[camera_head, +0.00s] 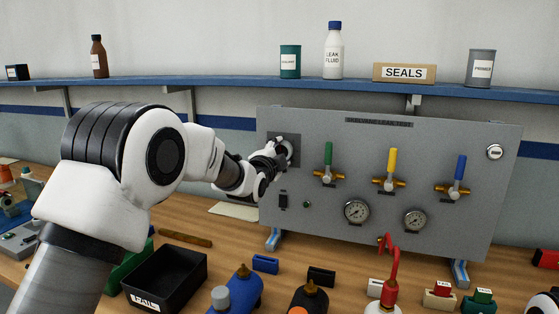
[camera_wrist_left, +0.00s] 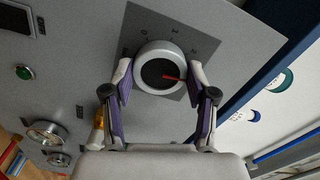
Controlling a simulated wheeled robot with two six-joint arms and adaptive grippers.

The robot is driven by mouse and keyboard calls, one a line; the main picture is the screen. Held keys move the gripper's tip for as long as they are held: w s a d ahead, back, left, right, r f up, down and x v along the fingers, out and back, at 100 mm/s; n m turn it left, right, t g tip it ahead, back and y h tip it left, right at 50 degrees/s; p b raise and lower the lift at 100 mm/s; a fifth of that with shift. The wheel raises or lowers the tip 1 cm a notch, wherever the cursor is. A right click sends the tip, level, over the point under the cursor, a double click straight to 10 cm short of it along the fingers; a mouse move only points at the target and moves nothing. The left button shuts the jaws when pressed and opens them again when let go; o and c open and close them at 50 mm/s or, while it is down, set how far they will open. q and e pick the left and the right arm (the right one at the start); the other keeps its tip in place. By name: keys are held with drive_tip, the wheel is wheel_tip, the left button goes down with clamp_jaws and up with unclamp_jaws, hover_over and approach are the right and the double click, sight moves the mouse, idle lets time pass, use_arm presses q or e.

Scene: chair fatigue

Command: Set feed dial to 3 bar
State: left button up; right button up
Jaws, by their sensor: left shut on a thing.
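The feed dial is a round white-rimmed knob with a dark face and a red pointer (camera_wrist_left: 174,78), mounted on a dark square plate (camera_wrist_left: 190,42). In the wrist view the pointer runs from the dial's middle toward the right finger; the scale marks are too small to read. My left gripper (camera_wrist_left: 160,72) has one finger on each side of the knob and is shut on it. In the head view, my left gripper (camera_head: 279,155) covers most of the dial at the panel's upper left. The right gripper cannot be made out.
The grey panel (camera_head: 345,222) also carries green (camera_head: 328,152), yellow (camera_head: 392,160) and blue (camera_head: 460,167) valve levers and two gauges (camera_head: 357,211). A black tray (camera_head: 188,284) and several bottles stand on the bench before it. A blue shelf (camera_head: 230,80) runs above.

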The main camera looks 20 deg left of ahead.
use_arm(q)
drive_tip(key=shift+m+b, duration=0.3)
drive_tip(key=shift+m, duration=0.3)
drive_tip(key=shift+r, duration=0.1)
drive_tip(key=o, duration=1.2)
drive_tip(key=shift+c, duration=0.2)
drive_tip(key=s, duration=1.1)
drive_tip(key=shift+s+a, duration=0.2)
drive_tip(key=shift+s, duration=0.2)
